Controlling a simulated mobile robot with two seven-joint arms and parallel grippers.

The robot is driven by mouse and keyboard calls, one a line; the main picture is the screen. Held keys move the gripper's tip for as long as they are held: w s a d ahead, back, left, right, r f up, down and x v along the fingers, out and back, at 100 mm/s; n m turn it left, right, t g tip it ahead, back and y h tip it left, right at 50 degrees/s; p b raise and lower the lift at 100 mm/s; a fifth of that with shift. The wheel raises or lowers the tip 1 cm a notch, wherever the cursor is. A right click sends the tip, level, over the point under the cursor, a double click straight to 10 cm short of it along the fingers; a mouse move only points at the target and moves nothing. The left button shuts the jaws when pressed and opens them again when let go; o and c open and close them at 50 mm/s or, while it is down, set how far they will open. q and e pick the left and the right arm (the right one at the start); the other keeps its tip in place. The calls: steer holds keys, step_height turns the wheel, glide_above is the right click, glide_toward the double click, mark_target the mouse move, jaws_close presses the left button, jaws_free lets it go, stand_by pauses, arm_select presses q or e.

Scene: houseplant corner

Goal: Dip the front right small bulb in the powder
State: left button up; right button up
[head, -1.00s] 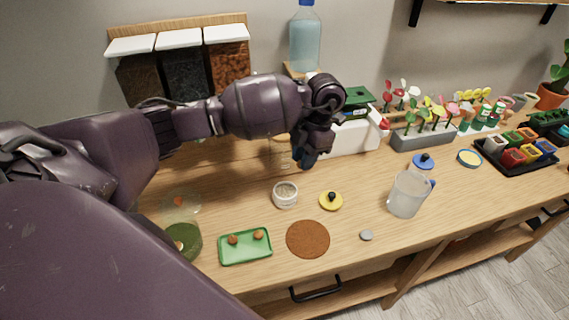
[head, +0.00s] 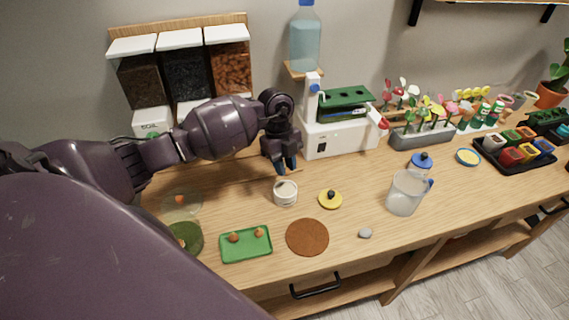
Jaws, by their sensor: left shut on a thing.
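My left gripper (head: 286,170) has blue fingertips and points down just above and behind a small white jar (head: 286,199). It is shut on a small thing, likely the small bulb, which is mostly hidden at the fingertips. The jar is open, with pale powder inside. Two small brown-orange bulbs, a left one (head: 234,237) and a right one (head: 258,232), lie on a green tray (head: 246,255) at the front. My right gripper is not in view.
A yellow lid (head: 330,200) lies right of the jar, and a round brown mat (head: 307,237) in front. A clear jug (head: 405,192) stands further right. A white machine (head: 340,138) stands behind. A clear dish (head: 181,207) and a green disc (head: 187,239) lie left.

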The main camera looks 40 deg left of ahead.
mark_target(286, 192)
arm_select(q)
steer(key=shift+f+b, duration=0.45)
steer(key=shift+f, duration=0.05)
step_height(286, 192, down, 5)
steer(key=b, duration=0.4)
steer(key=shift+f+b, duration=0.1)
steer(key=shift+b, duration=0.25)
stand_by(0.4)
steer(key=shift+f, duration=0.2)
steer(key=shift+f, duration=0.15)
stand_by(0.3)
